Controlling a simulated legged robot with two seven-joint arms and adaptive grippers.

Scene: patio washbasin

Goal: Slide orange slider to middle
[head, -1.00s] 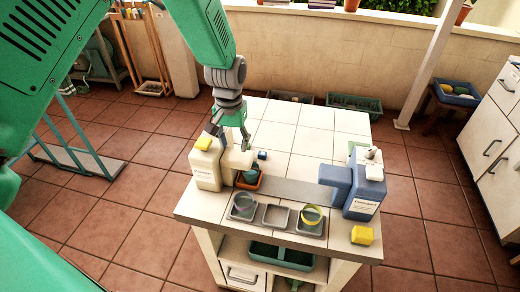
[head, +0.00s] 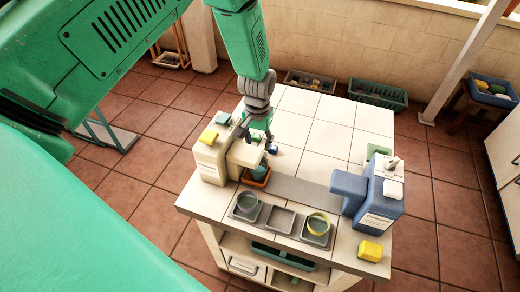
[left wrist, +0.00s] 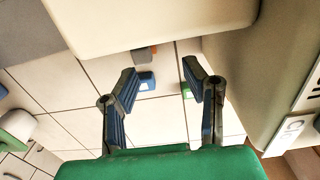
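An orange tray-like piece (head: 257,182), which may be the slider, sits under the spout of the cream dispenser (head: 209,160). A teal cup (head: 260,171) stands in it. The spout partly hides both. My left gripper (head: 257,139) is just behind the spout, above the white tiled top. In the left wrist view my left gripper (left wrist: 160,72) is open, its two dark fingers apart with nothing between them. My right gripper is out of view.
A blue dispenser (head: 378,200) and yellow block (head: 370,251) stand at right. The back tiles are largely clear.

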